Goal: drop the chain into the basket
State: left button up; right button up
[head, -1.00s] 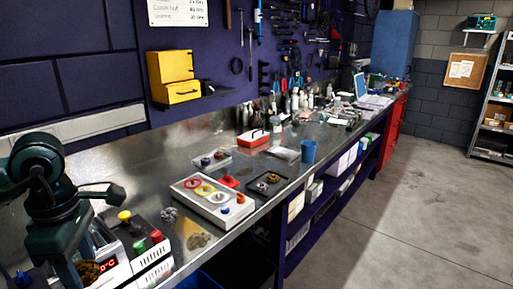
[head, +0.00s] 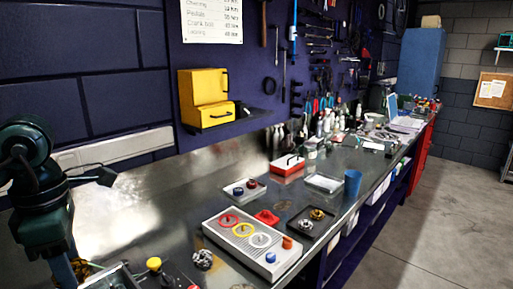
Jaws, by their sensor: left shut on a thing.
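My left gripper (head: 70,274) is at the lower left corner, pointing down, with its tips cut off by the bottom edge. It is shut on a gold-brown chain (head: 87,268), of which only a small part shows beside the gripper. A grey metal rim, perhaps of the basket (head: 121,277), shows just right of the chain at the bottom edge; its inside is mostly out of view. I cannot tell whether the chain is over it or touching it. My right gripper is not in view.
A yellow knob (head: 154,264) and a dark silver clump (head: 202,259) are right of the rim. A grey panel (head: 252,244) with coloured rings, a black tray (head: 293,226) and a blue cup (head: 352,184) stand farther along. Bare bench lies behind.

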pick_arm(q)
notch_tip(320, 180, down, 5)
jog(key=b, duration=0.3)
jog(key=shift+f, duration=0.2)
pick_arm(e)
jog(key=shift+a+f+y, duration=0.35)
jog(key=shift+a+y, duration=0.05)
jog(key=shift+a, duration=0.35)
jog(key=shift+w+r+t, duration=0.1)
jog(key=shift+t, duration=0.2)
pick_arm(q)
jog(key=o, duration=1.1)
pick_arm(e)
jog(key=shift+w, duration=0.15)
